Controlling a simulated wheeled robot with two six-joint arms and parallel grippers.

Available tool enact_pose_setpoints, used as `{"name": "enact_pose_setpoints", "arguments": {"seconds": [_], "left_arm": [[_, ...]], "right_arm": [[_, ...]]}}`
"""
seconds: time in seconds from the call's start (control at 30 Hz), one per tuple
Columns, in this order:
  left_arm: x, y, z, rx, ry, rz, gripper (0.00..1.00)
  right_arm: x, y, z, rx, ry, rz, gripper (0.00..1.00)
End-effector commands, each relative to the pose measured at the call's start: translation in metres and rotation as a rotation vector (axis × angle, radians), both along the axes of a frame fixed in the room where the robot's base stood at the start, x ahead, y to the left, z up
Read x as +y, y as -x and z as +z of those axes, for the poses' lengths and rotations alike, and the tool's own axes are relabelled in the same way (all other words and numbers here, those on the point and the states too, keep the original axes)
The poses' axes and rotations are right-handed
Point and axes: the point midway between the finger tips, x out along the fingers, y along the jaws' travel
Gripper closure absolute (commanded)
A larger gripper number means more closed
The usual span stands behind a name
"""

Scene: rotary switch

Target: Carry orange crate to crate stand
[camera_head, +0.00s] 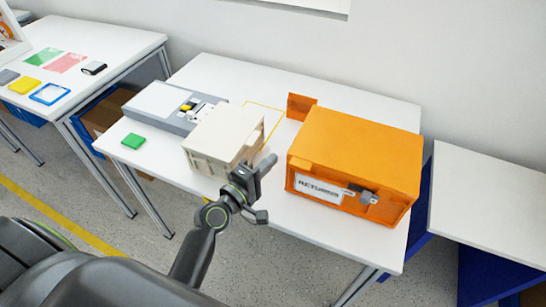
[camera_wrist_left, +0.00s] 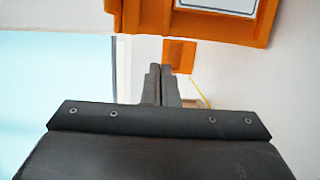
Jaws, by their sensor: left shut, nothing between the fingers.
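The orange crate (camera_head: 350,150) is a closed-topped box with a white label reading "RETURNS" and a grey latch (camera_head: 366,195) on its front. It stands on the right half of the white table (camera_head: 330,235). A small orange panel (camera_head: 300,106) stands up at its back left. My left gripper (camera_head: 268,162) is shut and empty, left of the crate and beside a beige crate (camera_head: 215,140). In the left wrist view the closed fingers (camera_wrist_left: 161,70) point toward the orange panel (camera_wrist_left: 181,52), with the orange crate (camera_wrist_left: 190,22) above. I cannot tell which thing is the crate stand. My right gripper is out of view.
A grey device (camera_head: 165,105) with a yellow part and a green block (camera_head: 133,141) are on the table's left. A yellow outline (camera_head: 268,112) marks the tabletop behind the beige crate. A white-topped surface (camera_head: 490,205) is at right; another table (camera_head: 95,45) holds coloured items at left.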

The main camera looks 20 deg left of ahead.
Motion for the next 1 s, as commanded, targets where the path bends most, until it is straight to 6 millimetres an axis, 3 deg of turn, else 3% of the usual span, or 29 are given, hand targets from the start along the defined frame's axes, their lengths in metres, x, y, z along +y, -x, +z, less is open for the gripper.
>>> {"name": "enact_pose_setpoints", "arguments": {"seconds": [0.2,0.43,0.63,1.0], "left_arm": [[-0.012,-0.039,0.003,-0.002,-0.004,-0.002,1.00],[-0.020,-0.069,0.001,0.000,-0.004,-0.002,1.00],[-0.023,-0.079,0.001,0.000,-0.004,-0.001,1.00],[-0.023,-0.079,0.000,0.000,-0.005,-0.001,1.00]], "right_arm": [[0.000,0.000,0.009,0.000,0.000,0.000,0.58],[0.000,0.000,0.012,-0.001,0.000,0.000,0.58],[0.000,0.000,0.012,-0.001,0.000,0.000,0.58],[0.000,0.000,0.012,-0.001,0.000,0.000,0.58]]}}
